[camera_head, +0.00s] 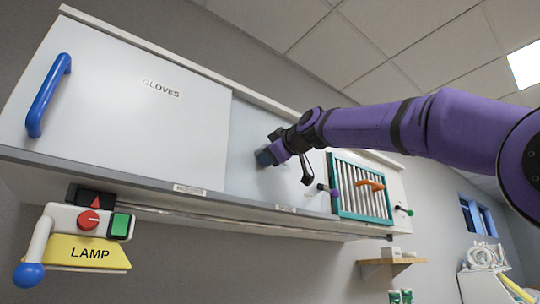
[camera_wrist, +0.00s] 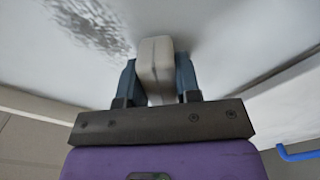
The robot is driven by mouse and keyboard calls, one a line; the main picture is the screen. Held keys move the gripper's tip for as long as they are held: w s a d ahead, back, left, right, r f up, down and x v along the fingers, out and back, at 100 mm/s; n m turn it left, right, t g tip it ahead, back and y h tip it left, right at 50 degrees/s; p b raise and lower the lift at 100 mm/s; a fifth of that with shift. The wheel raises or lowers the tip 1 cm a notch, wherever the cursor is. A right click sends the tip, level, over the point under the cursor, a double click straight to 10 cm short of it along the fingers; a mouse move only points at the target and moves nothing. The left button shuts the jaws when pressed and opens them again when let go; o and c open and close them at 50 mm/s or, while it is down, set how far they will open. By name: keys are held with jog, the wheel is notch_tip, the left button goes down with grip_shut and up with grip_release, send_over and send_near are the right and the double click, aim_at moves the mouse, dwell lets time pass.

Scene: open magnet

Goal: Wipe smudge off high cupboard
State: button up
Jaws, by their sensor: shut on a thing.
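The high cupboard (camera_head: 245,120) is a long white wall unit seen from below in the head view. My gripper (camera_head: 265,157) is at its middle door panel, right of the GLOVES door. In the wrist view my gripper (camera_wrist: 157,78) is shut on a pale rounded block (camera_wrist: 155,60), held between two blue-grey fingers. The block's far end is at or very near the white panel; I cannot tell whether it touches. A grey speckled smudge (camera_wrist: 90,24) lies on the panel, up and left of the block. I cannot make out the smudge in the head view.
The GLOVES door (camera_head: 130,95) has a blue handle (camera_head: 47,95). A teal-framed rack (camera_head: 360,190) with an orange handle sits right of my gripper. Below hang a lamp unit (camera_head: 88,238) and a rail; a small wooden shelf (camera_head: 392,262) is lower right.

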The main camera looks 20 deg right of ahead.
aim_at(292, 163)
jog(key=shift+w+d, duration=0.25)
jog(key=shift+d, duration=0.7)
jog(key=shift+w+d, duration=0.2)
jog(key=shift+d, duration=0.7)
jog(key=shift+w+d, duration=0.45)
jog(key=shift+d, duration=0.75)
jog(key=shift+w+d, duration=0.4)
jog(key=shift+d, duration=0.75)
jog(key=shift+w+d, duration=0.45)
jog(key=shift+d, duration=0.75)
jog(key=shift+r, duration=0.45)
jog(key=shift+s+a, duration=0.6)
jog(key=shift+a, duration=1.2)
jog(key=shift+s+a, duration=0.6)
jog(key=shift+a, duration=1.2)
jog(key=shift+s+a, duration=0.6)
jog(key=shift+a, duration=1.2)
jog(key=shift+w+r, duration=0.1)
jog(key=shift+r, duration=0.3)
jog(key=w+d, duration=0.2)
jog(key=d, duration=0.5)
jog(key=shift+d, duration=0.2)
jog(key=shift+w+d, duration=0.4)
jog(key=shift+d, duration=0.45)
jog(key=shift+w+d, duration=0.35)
jog(key=shift+d, duration=0.45)
